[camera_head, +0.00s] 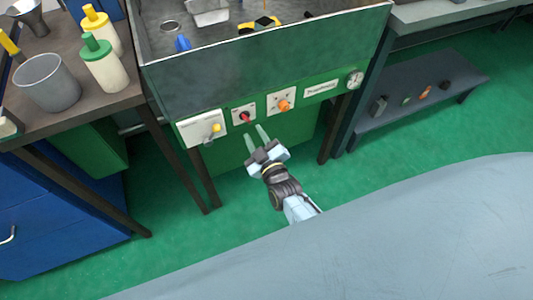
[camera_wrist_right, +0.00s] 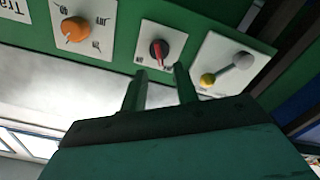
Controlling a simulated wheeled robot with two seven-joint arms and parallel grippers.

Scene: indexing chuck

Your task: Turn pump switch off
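A red-and-black rotary switch (camera_head: 245,117) sits on a small white plate in the middle of the green front panel. It also shows upside down in the right wrist view (camera_wrist_right: 158,49). Its lettering is too small to read, so I cannot confirm that it is the pump switch. My right gripper (camera_head: 254,137) is open and empty, just below and in front of this switch. In the right wrist view its two fingers (camera_wrist_right: 160,73) stand apart, with the red switch beyond the gap. No contact shows. My left gripper is not in view.
Left of the switch is a yellow-tipped lever (camera_head: 214,129); right is an orange knob (camera_head: 284,105), then a label and a gauge (camera_head: 354,79). A metal tray (camera_head: 270,50) is above. A table with bottles (camera_head: 102,62) stands left, a low shelf (camera_head: 430,85) right.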

